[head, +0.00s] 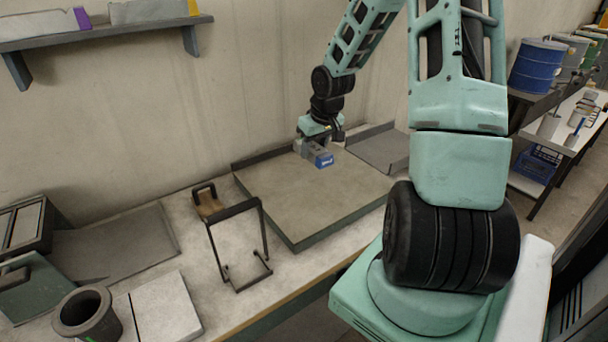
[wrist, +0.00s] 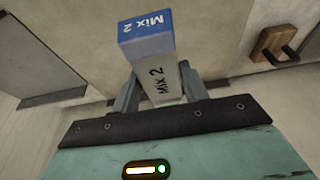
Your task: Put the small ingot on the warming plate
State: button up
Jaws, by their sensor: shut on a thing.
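A small ingot-shaped block marked "Mix 2", with a blue end and a grey body, is in my gripper (head: 313,149). The block (head: 322,159) shows blue in the head view. In the wrist view, the block (wrist: 148,38) stands out beyond the two fingers, which press on its sides. A wide grey slab (head: 330,205) with a low rim at its back lies under the gripper in the head view. I cannot tell whether this slab is the warming plate, or whether the block touches it.
A black wire stand (head: 232,212) and a wooden block with a dark handle (head: 207,201) stand left of the slab. A dark round pot (head: 86,314) and a pale flat slab (head: 165,308) are at the front left. A shelf (head: 100,33) hangs on the wall.

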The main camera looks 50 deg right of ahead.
aim_at(312, 183)
notch_tip(312, 183, down, 10)
jog(key=shift+d+r+b, duration=0.1)
jog(key=shift+b, duration=0.25)
jog(key=o, duration=1.3)
jog(key=shift+o, duration=0.2)
